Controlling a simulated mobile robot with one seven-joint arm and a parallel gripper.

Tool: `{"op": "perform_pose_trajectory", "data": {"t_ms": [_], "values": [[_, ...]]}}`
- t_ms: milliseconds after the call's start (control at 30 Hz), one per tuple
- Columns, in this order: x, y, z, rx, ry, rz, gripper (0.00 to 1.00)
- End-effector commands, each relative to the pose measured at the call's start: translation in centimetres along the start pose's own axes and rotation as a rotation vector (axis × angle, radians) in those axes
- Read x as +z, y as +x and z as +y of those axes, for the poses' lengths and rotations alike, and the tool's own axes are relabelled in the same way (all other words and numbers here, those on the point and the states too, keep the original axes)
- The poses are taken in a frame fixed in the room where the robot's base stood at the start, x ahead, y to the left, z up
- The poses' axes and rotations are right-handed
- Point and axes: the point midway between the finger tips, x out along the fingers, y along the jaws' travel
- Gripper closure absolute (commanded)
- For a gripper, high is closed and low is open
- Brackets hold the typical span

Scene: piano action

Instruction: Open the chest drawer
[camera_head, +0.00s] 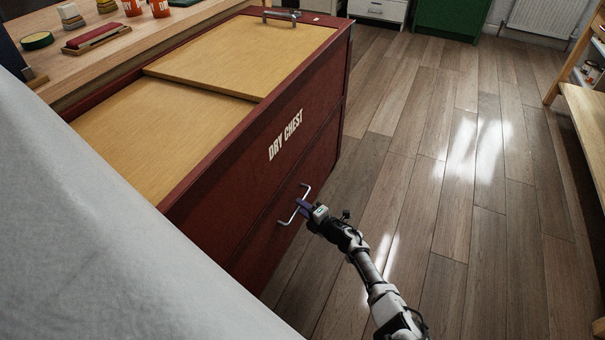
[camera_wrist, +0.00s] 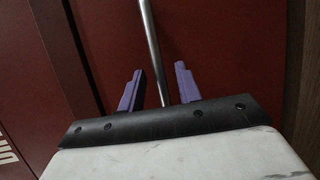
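The dry chest (camera_head: 245,165) is a dark red box with white "DRY CHEST" lettering on its front and pale wooden lid panels on top. Its drawer front is low on the near face, below a seam, and carries a silver bar handle (camera_head: 284,222). My gripper (camera_head: 303,207) is at the handle's middle. In the wrist view, the purple fingers of my gripper (camera_wrist: 160,88) stand apart, one on each side of the handle bar (camera_wrist: 151,45). A gap shows between the bar and the fingers. The drawer looks flush with the chest front.
A wooden bench (camera_head: 130,42) with small items stands behind the chest. A white surface (camera_head: 80,230) fills the lower left. The wood floor (camera_head: 440,190) in front of the chest is clear. A wooden shelf unit (camera_head: 585,125) stands at the right edge.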

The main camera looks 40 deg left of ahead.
Motion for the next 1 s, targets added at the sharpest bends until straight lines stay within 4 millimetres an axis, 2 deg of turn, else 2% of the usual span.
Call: {"op": "perform_pose_trajectory", "data": {"t_ms": [133,400,433,700,1000], "values": [[-0.05,0.73,-0.01,0.0,-0.001,0.0,0.66],[-0.01,0.8,0.06,0.0,0.0,0.0,0.66],[-0.01,0.8,0.06,0.0,0.0,0.0,0.67],[-0.02,0.78,0.06,0.001,0.0,0.0,1.0],[-0.02,0.77,0.05,0.001,0.0,0.0,1.0]]}}
